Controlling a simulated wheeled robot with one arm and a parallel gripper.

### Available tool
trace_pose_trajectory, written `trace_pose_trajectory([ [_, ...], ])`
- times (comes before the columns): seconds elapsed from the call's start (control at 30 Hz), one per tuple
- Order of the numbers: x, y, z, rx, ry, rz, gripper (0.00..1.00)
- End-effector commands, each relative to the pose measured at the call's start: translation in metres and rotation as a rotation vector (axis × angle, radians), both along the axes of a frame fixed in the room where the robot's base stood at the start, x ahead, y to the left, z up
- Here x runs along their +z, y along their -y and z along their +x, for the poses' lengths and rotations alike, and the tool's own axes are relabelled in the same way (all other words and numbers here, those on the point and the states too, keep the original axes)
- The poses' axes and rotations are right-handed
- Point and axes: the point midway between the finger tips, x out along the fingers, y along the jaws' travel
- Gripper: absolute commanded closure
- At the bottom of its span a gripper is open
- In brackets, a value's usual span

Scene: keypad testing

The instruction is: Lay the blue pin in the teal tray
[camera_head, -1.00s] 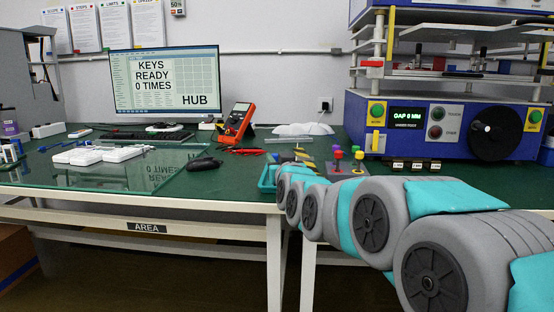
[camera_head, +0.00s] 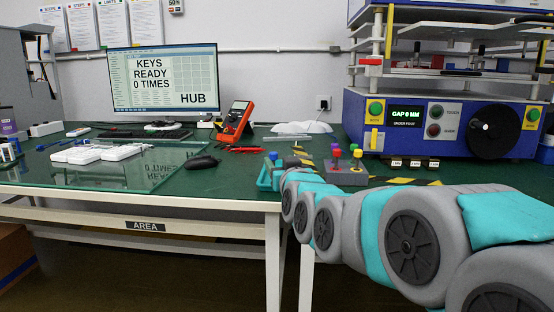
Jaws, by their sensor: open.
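The teal tray (camera_head: 264,182) sits near the front edge of the green bench, partly hidden by my arm. A small blue-topped piece, seemingly the blue pin (camera_head: 273,156), shows upright at the tray's back; I cannot tell whether it stands inside the tray or behind it. My arm reaches in from the lower right, and its far end is beside the tray. My gripper itself is hidden behind the arm links, so its hold on anything does not show. A grey block (camera_head: 346,177) with several coloured knobs stands right of the tray.
A blue test machine (camera_head: 455,110) with a black wheel fills the back right. A monitor (camera_head: 164,80), an orange meter (camera_head: 235,120), a black mouse (camera_head: 202,162) and white keypads (camera_head: 97,153) on a glass plate lie left. Striped tape (camera_head: 415,182) marks the bench.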

Motion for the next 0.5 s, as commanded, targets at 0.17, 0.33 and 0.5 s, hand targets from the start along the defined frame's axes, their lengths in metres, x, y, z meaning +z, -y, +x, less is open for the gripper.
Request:
trace_pose_trajectory([
  [0.17,0.001,0.008,-0.027,0.0,0.002,0.001,0.43],
  [0.33,0.001,0.014,-0.048,0.0,0.001,0.0,0.43],
  [0.5,0.001,0.017,-0.059,-0.001,0.001,0.0,0.43],
])
